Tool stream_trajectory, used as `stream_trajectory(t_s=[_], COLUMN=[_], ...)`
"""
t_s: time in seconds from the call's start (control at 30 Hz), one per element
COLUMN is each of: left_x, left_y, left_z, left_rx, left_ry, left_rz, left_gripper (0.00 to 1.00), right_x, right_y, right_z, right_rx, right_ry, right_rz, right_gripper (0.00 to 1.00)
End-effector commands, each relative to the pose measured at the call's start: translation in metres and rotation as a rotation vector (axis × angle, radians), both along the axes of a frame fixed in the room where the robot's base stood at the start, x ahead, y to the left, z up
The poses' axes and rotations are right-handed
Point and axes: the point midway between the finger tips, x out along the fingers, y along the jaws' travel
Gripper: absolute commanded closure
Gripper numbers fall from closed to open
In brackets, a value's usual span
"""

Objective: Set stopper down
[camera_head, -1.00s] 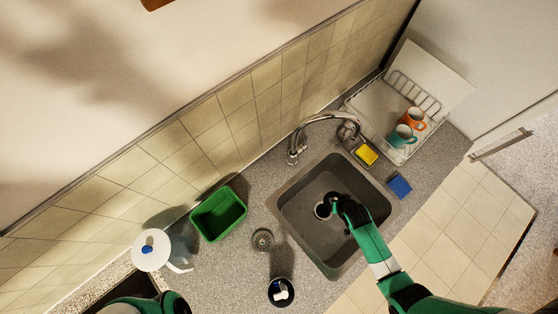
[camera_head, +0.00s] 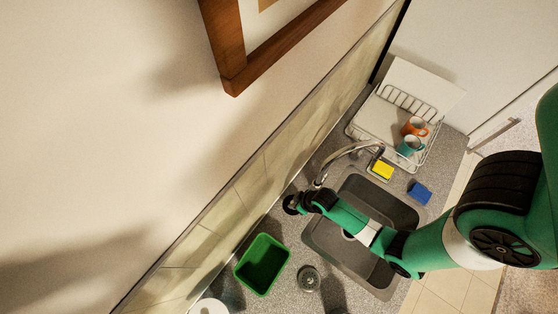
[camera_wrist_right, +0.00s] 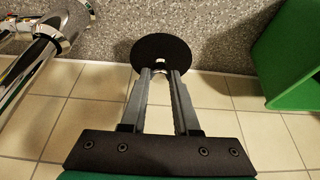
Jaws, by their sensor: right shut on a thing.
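The stopper is a round black disc (camera_wrist_right: 161,50) with a small light knob in the right wrist view. My right gripper (camera_wrist_right: 161,73) is shut on that knob, with the disc at the fingertips. In the head view the right gripper (camera_head: 298,204) and the dark stopper (camera_head: 289,205) are over the speckled counter behind the sink, between the faucet and the green bin. Whether the disc touches the counter is hard to tell. The sink (camera_head: 390,207) lies below my right arm, with its drain partly showing. My left gripper is not in view.
The chrome faucet (camera_head: 347,152) stands just right of the right gripper. A green bin (camera_head: 262,265) stands to the left, with a round metal strainer (camera_head: 308,279) beside it. A yellow sponge (camera_head: 383,169), a blue sponge (camera_head: 420,193) and a dish rack (camera_head: 364,126) with mugs are farther right.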

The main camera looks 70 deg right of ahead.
Motion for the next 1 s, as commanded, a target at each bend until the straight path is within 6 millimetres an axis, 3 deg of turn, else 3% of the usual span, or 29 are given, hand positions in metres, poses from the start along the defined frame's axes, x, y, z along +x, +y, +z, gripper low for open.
stream_trajectory(t_s=[0.17,0.43,0.87,0.9,1.0], left_x=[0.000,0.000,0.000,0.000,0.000], left_y=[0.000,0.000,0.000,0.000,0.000], left_z=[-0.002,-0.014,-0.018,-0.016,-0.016], left_rx=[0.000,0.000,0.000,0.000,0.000], left_ry=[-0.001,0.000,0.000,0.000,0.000], left_rz=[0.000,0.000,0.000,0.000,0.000], left_gripper=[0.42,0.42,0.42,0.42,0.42], right_x=[-0.001,-0.001,-0.001,-0.001,-0.001], right_y=[-0.001,-0.001,-0.001,-0.001,-0.001], right_z=[-0.008,-0.048,-0.055,-0.053,-0.053], right_rx=[0.000,0.000,-0.001,-0.001,0.000], right_ry=[0.001,0.002,0.000,0.000,0.000], right_rz=[-0.004,-0.004,-0.004,-0.004,-0.004], right_gripper=[1.00,1.00,1.00,0.66,0.48])
